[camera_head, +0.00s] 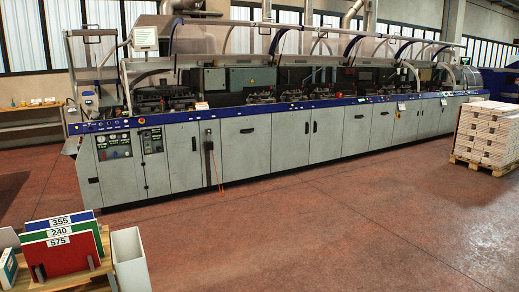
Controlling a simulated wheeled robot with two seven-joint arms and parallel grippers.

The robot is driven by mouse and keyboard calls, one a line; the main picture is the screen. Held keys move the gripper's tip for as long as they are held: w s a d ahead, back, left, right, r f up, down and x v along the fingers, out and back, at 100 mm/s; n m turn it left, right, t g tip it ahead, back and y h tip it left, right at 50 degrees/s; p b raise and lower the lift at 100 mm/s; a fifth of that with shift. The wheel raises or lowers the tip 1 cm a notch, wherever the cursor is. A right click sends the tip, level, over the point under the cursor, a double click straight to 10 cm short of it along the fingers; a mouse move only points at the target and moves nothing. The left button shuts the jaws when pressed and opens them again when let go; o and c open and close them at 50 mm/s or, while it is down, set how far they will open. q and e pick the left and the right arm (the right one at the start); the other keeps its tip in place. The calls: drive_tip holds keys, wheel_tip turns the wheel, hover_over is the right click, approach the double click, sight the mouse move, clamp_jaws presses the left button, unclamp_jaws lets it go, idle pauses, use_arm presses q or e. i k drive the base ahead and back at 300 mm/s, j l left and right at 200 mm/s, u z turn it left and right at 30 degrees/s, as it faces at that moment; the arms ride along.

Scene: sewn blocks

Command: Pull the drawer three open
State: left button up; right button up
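I cannot make out a drawer numbered three. The long grey and blue machine (330,130) across the middle has several shut cabinet panels along its front. I cannot tell whether any of them is a drawer. Neither of my grippers nor my arms shows in the head view.
A wooden stand (100,270) at the lower left holds blue, green and red boards labelled 355, 240 and 575. A white bin (130,262) stands beside it. A loaded pallet (480,165) is at the right. A table (30,125) stands at the far left. The reddish floor is open.

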sight(245, 141)
drive_tip(key=i, duration=8)
drive_tip(key=i+j+z, duration=0.15)
drive_tip(key=i, duration=0.7)
drive_tip(key=i+j, duration=0.1)
drive_tip(key=i, duration=0.7)
